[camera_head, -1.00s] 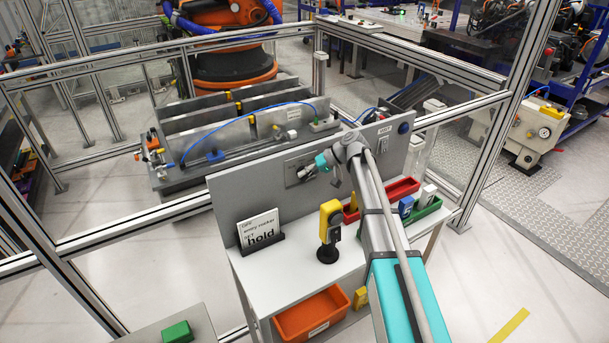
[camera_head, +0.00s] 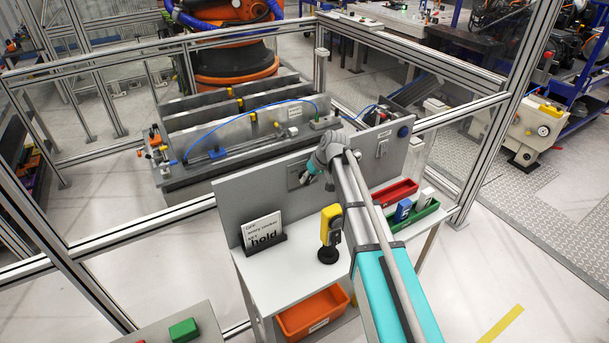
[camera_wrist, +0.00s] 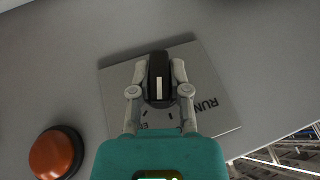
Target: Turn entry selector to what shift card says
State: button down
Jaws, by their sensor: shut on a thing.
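The shift card (camera_head: 262,230) stands in a dark holder on the white bench. Its large word reads "hold"; the smaller lines above are hard to read. The entry selector is a black knob (camera_wrist: 158,72) with a white mark, on a grey plate (camera_wrist: 115,90) fixed to the upright panel. "RUN" is readable at the plate's right; other lettering is partly hidden by my gripper. My gripper (camera_wrist: 159,82) is shut on the knob, one finger on each side. In the head view my gripper (camera_head: 305,178) is at the panel, and my arm and wrist largely hide the knob.
A red-orange button (camera_wrist: 56,152) sits left of the plate in the wrist view. A yellow device (camera_head: 330,225) stands on the bench beside my arm. Red (camera_head: 395,192) and green (camera_head: 418,212) bins sit at the bench's right. An orange bin (camera_head: 312,312) is below.

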jog(key=shift+n+t+h, duration=0.3)
jog(key=shift+t+h, duration=0.5)
jog(key=shift+h, duration=0.5)
jog(key=c, duration=1)
grip_release()
jog(key=shift+r, duration=0.1)
jog(key=o, duration=0.4)
jog(key=shift+s+r, duration=0.1)
jog(key=shift+s, duration=0.1)
jog(key=shift+w, duration=0.15)
jog(key=shift+p, duration=0.35)
